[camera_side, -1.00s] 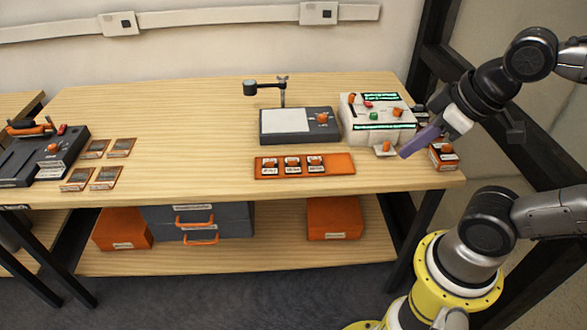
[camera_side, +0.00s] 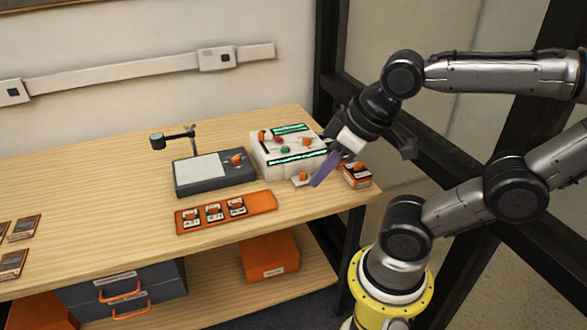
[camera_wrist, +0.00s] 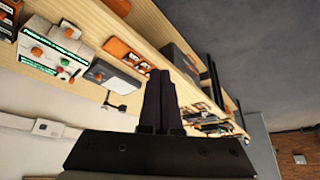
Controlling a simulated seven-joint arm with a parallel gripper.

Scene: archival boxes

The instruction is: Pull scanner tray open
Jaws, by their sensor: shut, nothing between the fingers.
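The scanner is a white box (camera_side: 271,153) with green glowing strips and coloured knobs on the back right of the table. It also shows in the wrist view (camera_wrist: 40,52), at left. Its small pale tray (camera_side: 297,182) sticks out low at the front, with an orange knob (camera_side: 303,175) on it. My gripper (camera_side: 317,183) is shut and empty, its purple fingers pointing down just right of the tray. I cannot tell if they touch the tray.
A grey device with a white pad (camera_side: 207,172) and a small arm stands left of the scanner. An orange strip with several cards (camera_side: 258,203) lies in front. An orange-and-white box stack (camera_side: 356,175) stands close right of my gripper, near the table's right edge.

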